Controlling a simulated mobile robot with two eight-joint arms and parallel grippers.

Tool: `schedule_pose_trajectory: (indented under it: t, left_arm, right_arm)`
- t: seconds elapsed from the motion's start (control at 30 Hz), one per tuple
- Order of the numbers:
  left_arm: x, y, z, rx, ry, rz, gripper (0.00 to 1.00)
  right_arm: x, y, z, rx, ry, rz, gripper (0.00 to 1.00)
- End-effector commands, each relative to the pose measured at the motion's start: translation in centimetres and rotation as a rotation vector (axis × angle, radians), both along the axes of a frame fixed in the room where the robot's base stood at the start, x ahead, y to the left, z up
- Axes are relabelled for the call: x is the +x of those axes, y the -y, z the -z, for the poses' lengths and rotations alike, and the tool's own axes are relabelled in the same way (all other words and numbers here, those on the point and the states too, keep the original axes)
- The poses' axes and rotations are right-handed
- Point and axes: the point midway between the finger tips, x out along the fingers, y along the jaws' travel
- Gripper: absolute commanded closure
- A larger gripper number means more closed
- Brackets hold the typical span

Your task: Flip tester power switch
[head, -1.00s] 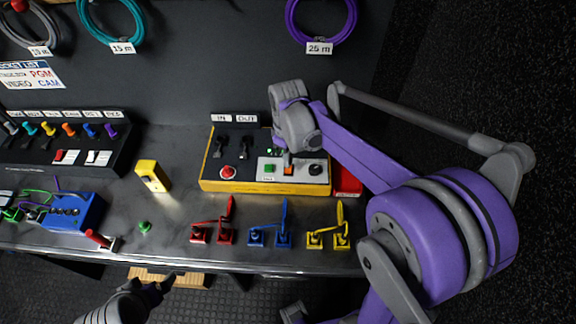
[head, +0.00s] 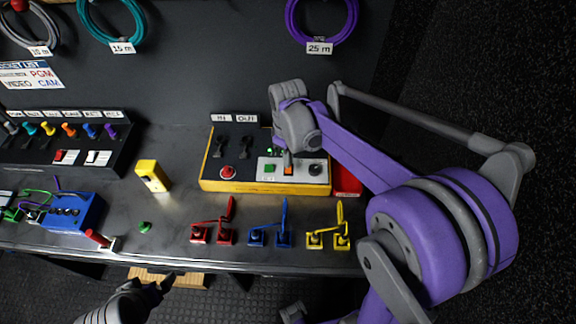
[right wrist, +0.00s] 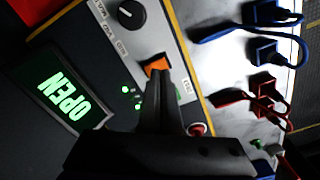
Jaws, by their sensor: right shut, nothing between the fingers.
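The tester is a yellow-edged box (head: 225,186) with a dark top, standing on the bench in the head view. Its grey panel carries an orange rocker switch (head: 289,170), which also shows in the right wrist view (right wrist: 157,66). My right gripper (head: 287,160) is shut and empty, pointing down at this switch. In the right wrist view its fingertips (right wrist: 157,76) are right at the switch's edge; I cannot tell whether they touch it. A lit green display (right wrist: 63,96) reads OPEN, and small green lights glow beside it. My left gripper (head: 152,288) is open and empty, low in front of the bench.
The panel also has a green button (head: 270,168) and a black knob (head: 315,169). A red button (head: 227,172) is left of it. Red (head: 226,236), blue (head: 283,238) and yellow (head: 342,242) connectors stand in front. A yellow device (head: 153,176) is to the left.

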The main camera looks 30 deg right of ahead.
Motion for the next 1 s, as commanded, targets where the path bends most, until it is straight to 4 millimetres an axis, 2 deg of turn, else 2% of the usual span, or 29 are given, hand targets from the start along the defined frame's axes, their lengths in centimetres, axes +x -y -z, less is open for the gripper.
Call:
schedule_pose_trajectory:
  t: [1.0]
  left_arm:
    - [-0.4,0.0,1.2,0.000,-0.007,0.000,0.00]
  right_arm:
    - [0.0,0.0,1.5,0.000,0.000,0.000,1.00]
